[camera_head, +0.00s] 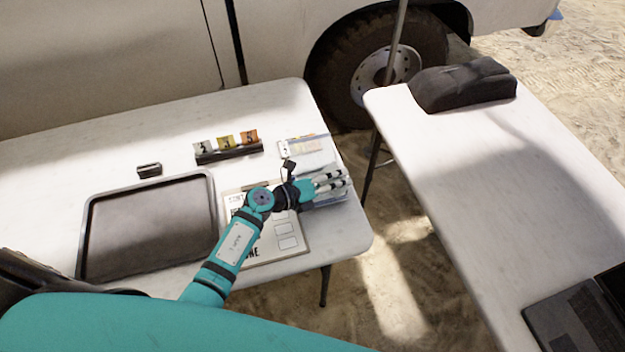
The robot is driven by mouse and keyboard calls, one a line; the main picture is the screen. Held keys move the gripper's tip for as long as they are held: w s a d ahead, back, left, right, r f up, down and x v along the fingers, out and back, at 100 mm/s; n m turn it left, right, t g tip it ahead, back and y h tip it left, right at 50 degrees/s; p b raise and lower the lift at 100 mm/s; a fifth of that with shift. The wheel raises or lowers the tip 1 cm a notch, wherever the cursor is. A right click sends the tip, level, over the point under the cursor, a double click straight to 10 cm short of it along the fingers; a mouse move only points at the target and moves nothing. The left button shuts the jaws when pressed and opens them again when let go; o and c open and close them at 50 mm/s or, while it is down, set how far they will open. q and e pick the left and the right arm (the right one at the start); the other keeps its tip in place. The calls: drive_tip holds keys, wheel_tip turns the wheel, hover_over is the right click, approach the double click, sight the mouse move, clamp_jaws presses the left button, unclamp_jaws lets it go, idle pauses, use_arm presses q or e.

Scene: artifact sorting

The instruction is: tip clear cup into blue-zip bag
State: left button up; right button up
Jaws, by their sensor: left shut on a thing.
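My left gripper (333,183) is over the right end of the left table, with its fingers pointing right. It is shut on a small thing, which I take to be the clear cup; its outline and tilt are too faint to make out. A flat clear bag (305,147) with a bluish upper edge and a printed label lies just behind the gripper. Bluish, see-through material (334,201) also shows under and in front of the fingers, mostly hidden by them. I cannot tell which is the blue-zip bag. My right gripper is not in view.
The white table (50,160) holds a dark tray (150,225), a printed board (290,250) under my left arm, a black rack with numbered colored cards (228,152), and a small black block (149,170). A second table (450,180) stands right, across a gap.

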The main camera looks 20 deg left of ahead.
use_arm(q)
drive_tip(key=shift+a+r+n+h, duration=0.1)
drive_tip(key=shift+r+n+h, duration=0.2)
drive_tip(key=shift+n, duration=0.2)
idle(0.3)
drive_tip(key=shift+w+a+f, duration=0.1)
drive_tip(key=shift+a+f, duration=0.05)
drive_tip(key=shift+w+a+f+n+h+b, duration=0.35)
drive_tip(key=shift+a+n+b, duration=0.2)
drive_tip(key=shift+b, duration=0.35)
drive_tip(key=shift+w+a+r+n+h+b, duration=0.1)
drive_tip(key=shift+a+r+n+h+b, duration=0.25)
drive_tip(key=shift+n, duration=0.4)
drive_tip(key=shift+a+r+n+h, duration=0.1)
drive_tip(key=shift+r+n+h, duration=0.25)
drive_tip(key=shift+n+h, duration=0.25)
idle(1.0)
drive_tip(key=shift+a+f+t+b, duration=0.1)
drive_tip(key=shift+f+t+b, duration=0.05)
drive_tip(key=shift+t+b, duration=0.15)
drive_tip(key=shift+w+a+f+n+b, duration=0.1)
drive_tip(key=shift+a+f+n+b, duration=0.1)
drive_tip(key=shift+f+n+b, duration=0.4)
drive_tip(key=shift+w+a+r+n, duration=0.1)
drive_tip(key=shift+r+n, duration=0.2)
drive_tip(key=shift+n, duration=0.2)
